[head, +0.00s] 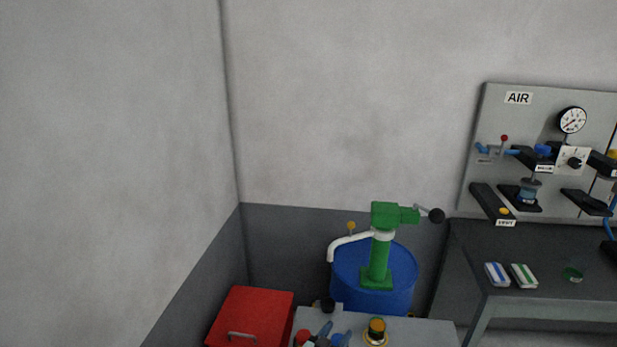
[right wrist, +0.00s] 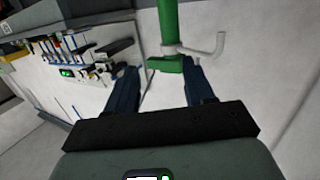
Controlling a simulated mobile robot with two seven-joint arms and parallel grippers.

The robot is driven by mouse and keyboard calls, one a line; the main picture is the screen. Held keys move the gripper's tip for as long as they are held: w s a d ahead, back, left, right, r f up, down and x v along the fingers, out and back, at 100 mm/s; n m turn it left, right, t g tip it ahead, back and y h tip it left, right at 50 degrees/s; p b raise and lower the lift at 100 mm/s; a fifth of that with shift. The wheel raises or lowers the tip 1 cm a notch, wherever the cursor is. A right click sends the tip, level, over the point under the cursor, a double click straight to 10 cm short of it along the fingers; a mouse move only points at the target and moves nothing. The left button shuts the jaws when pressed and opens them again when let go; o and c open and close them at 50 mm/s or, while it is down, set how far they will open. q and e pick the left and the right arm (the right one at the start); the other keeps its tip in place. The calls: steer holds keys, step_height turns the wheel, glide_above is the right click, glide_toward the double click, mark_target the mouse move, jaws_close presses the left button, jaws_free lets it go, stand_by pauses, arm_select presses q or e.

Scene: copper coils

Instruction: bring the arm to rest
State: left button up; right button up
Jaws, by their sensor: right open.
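My right gripper (right wrist: 160,72) shows in the right wrist view with its two dark blue fingers spread apart. Nothing is held between them. In the head view small blue pieces show at the bottom edge, partly cut off; I cannot tell the jaws clearly there. My left gripper is in neither view.
In the head view a green pump (head: 380,260) stands on a blue drum (head: 345,275). A red box (head: 252,312) is to its left, a grey worktop (head: 425,333) in front. A grey bench (head: 540,240) with an AIR panel (head: 520,110) is at right.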

steer(key=s+d+f+n+g+y, duration=0.25)
steer(key=s+f+g+y, duration=0.2)
steer(key=s+f, duration=0.65)
steer(key=s+d+f+n+g+y, duration=0.1)
steer(key=s+d+f+g+y, duration=0.3)
steer(key=s+f, duration=0.65)
steer(key=s+a+f+g+y, duration=0.1)
steer(key=s+g+y, duration=0.1)
steer(key=s, duration=1)
steer(key=s+a+f+m+g+y, duration=0.1)
steer(key=s+g, duration=0.3)
steer(key=s, duration=0.8)
steer(key=shift+s+f+g+y, duration=0.35)
steer(key=shift+s+f+y, duration=0.1)
steer(key=shift+y, duration=0.1)
steer(key=shift+w+m, duration=0.1)
steer(key=shift+m, duration=0.15)
